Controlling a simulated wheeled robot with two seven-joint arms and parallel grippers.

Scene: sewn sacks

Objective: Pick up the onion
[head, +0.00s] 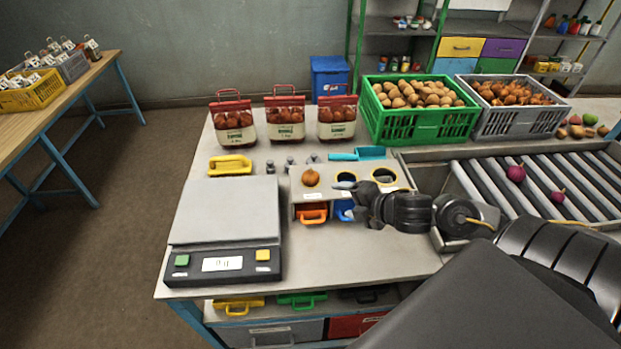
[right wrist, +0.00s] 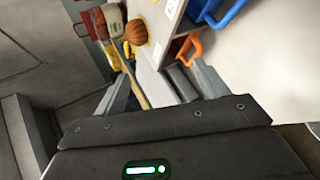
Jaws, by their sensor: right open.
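A brown onion (head: 310,177) sits at the left hole of a grey sorting stand (head: 296,196) on the table. It also shows in the right wrist view (right wrist: 136,32), beyond the fingertips and apart from them. My right gripper (head: 345,187) is over the stand, to the right of the brown onion, with its fingers pointing left. In the right wrist view the gripper (right wrist: 162,86) is open, with nothing held between its fingers. Two purple onions, one farther back (head: 516,173) and one nearer (head: 557,196), lie on the roller conveyor. My left gripper is out of view.
A scale (head: 225,215) stands left of the stand. Red-topped onion bags (head: 285,120), a green crate (head: 420,125) and a grey crate (head: 505,122) line the back. A yellow-handled tool (head: 230,165) and a teal scoop (head: 370,153) lie near the stand.

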